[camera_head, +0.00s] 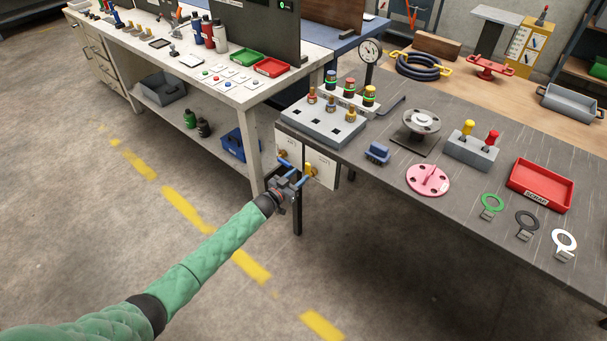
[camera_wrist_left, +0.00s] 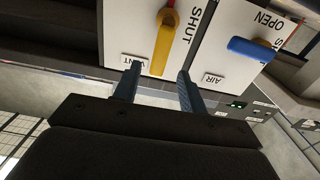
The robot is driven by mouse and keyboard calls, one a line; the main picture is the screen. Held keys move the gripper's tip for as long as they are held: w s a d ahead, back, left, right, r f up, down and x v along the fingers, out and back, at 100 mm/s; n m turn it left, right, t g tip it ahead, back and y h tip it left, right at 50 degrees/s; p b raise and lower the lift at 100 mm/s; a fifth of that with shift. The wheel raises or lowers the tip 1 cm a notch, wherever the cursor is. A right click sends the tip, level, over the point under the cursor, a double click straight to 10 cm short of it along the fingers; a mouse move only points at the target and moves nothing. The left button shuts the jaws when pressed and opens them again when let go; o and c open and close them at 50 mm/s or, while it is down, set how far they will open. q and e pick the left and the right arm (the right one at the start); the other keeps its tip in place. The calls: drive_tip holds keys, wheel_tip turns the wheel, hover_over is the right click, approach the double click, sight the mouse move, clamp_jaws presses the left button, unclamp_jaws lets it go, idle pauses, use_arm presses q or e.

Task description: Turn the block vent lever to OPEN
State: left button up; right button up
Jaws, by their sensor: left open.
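The vent lever is a yellow handle (camera_wrist_left: 163,48) on a white panel marked VENT and SHUT, at the top middle of the left wrist view. In the head view the yellow lever (camera_head: 310,169) shows on the right white panel (camera_head: 325,170) under the dark table's edge. My left gripper (camera_head: 296,175) is at the panels. In the left wrist view its open fingers (camera_wrist_left: 160,72) flank the lever's free end; whether they touch it I cannot tell. The word SHUT runs alongside the lever; no OPEN mark shows on this panel. My right gripper is not in view.
A blue lever (camera_wrist_left: 250,49) on the neighbouring panel, marked AIR, OPEN and SHUT, is close to my right-hand finger in the wrist view. The dark table (camera_head: 390,195) stands just above and right, with a leg below the panels. The floor nearby is clear.

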use_arm(q)
drive_tip(key=shift+v, duration=0.95)
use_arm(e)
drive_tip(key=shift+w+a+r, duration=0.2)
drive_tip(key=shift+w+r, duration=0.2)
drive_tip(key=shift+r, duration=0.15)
